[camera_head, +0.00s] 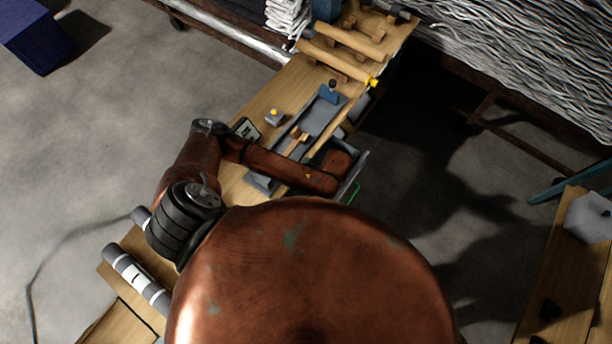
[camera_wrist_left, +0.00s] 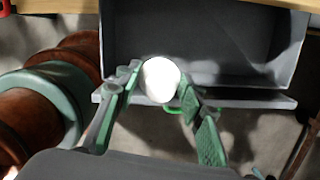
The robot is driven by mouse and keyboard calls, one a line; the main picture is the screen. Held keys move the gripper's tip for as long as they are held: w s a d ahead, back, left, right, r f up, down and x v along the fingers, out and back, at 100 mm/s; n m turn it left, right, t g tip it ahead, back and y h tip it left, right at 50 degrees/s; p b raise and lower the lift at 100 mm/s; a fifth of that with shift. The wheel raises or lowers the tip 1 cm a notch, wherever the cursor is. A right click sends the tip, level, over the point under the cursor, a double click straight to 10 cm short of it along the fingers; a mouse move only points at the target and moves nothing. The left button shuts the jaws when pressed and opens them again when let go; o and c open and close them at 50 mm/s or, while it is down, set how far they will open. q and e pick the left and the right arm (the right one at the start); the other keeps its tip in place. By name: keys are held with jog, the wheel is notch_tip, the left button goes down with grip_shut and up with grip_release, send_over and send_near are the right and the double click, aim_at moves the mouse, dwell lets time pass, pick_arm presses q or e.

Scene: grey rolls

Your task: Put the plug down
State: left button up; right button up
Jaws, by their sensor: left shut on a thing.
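In the left wrist view a white round thing (camera_wrist_left: 160,79), seemingly the plug seen end-on, sits between the green-padded fingers of my left gripper (camera_wrist_left: 158,92). The gripper is shut on it. Behind and above it is an open grey tray or drawer (camera_wrist_left: 125,50), whose near edge passes just behind the fingertips. I cannot tell whether the plug touches that edge. In the head view my left gripper is mostly hidden by my copper-coloured arm; only a small green part (camera_head: 353,192) shows beside the bench. My right gripper is not in view.
The wooden bench (camera_head: 265,103) carries a grey tray (camera_head: 320,112), a small block with a yellow top (camera_head: 274,117) and wooden rollers (camera_head: 345,40). A grey-and-white roll (camera_head: 137,277) lies at lower left. Open floor (camera_head: 430,150) is right of the bench.

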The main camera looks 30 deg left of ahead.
pick_arm(q)
jog(key=a+f, duration=0.2)
jog(key=w+a+f, duration=0.1)
jog(key=a+f, duration=0.1)
jog(key=a, duration=0.1)
jog(key=a+f, duration=0.2)
jog(key=f, duration=0.1)
jog(key=shift+w+a, duration=0.15)
jog(key=shift+w, duration=0.2)
notch_tip(320, 180, down, 3)
jog(key=shift+a+b, duration=0.1)
jog(key=shift+b, duration=0.25)
jog(key=shift+f, duration=0.15)
jog(key=shift+c, duration=0.5)
jog(key=o, duration=1.1)
jog(key=shift+o, duration=0.6)
notch_tip(320, 180, up, 12)
jog(key=d+p, duration=0.1)
jog(key=shift+s+d, duration=0.2)
jog(key=shift+d, duration=0.1)
